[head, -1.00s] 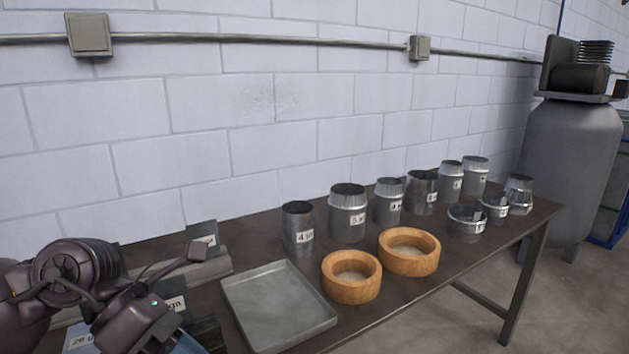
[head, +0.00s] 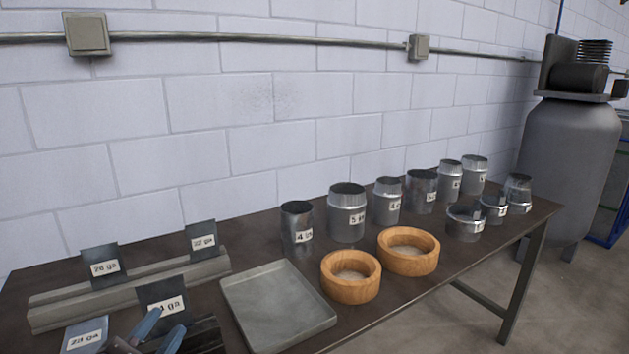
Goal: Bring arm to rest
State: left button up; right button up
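My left gripper (head: 166,323) shows at the bottom left edge, with two blue-grey fingers pointing up and right. The fingers are apart with nothing seen between them, so it is open. The rest of the arm is mostly below the picture. The fingers overlap the view of a dark plate (head: 158,290) with a "ga" label; I cannot tell whether they touch it. My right gripper is not in view.
Labelled plates (head: 101,260) stand in a grey slotted rack (head: 60,315) on the dark table (head: 255,235). A metal tray (head: 278,305), two wooden rings (head: 409,251) and several metal duct pieces (head: 347,212) lie to the right. A grey tank (head: 570,150) stands beyond.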

pick_arm(q)
jog(key=s+a+f+n+g+y, duration=0.3)
jog(key=f+n+g+y, duration=0.1)
jog(key=f, duration=0.3)
jog(key=s+a+f+n+g+y, duration=0.3)
jog(key=s+a+f+n, duration=0.15)
jog(key=f, duration=0.25)
jog(key=s+d+f+n+g, duration=0.1)
jog(key=s+f+n+g, duration=0.1)
jog(key=s+f+g, duration=0.5)
jog(key=s+f+n+g, duration=0.25)
jog(key=s+f, duration=0.25)
jog(key=s, duration=0.4)
jog(key=w+f+m+t+h, duration=0.1)
jog(key=w+f+t, duration=0.6)
jog(key=w+f, duration=0.1)
jog(key=shift+d+t+h, duration=0.2)
jog(key=shift+t+h, duration=0.1)
jog(key=shift+t, duration=0.05)
